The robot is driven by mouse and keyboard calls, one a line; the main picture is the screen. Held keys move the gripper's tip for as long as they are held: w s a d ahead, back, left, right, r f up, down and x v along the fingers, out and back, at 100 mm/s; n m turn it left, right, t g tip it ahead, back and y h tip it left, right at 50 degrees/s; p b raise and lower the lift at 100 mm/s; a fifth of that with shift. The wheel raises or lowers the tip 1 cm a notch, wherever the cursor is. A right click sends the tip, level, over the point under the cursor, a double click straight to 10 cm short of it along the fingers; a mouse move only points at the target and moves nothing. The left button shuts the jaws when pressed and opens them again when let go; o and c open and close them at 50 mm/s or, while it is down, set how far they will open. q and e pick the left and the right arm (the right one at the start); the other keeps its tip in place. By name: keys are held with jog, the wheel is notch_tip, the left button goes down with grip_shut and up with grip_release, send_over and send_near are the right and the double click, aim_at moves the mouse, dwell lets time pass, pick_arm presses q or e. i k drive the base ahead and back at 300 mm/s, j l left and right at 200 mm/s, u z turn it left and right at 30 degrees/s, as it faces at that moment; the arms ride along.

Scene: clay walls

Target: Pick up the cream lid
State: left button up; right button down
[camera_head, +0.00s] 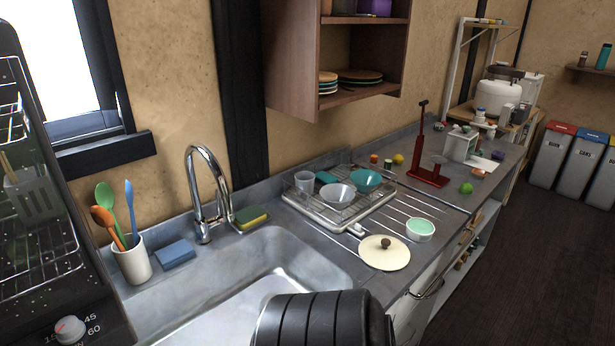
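The cream lid (377,257) is a flat round disc with a dark brown knob. It lies on the grey counter at the front edge, to the right of the sink, with its knob up. Nothing covers it. Neither my left nor my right gripper shows in the head view. A black ribbed arm part of mine is at the bottom centre, below and left of the lid, apart from it in the picture.
A white and green bowl (420,230) stands close behind the lid to the right. A dish rack (312,217) with bowls stands behind it. The sink (245,275) and chrome tap (203,200) are left. A red stand (428,176) is farther back.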

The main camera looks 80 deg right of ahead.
aim_at(381, 252)
jog(key=k+z, duration=0.25)
jog(key=z, duration=0.2)
jog(key=k+z, duration=0.25)
jog(key=z, duration=2.05)
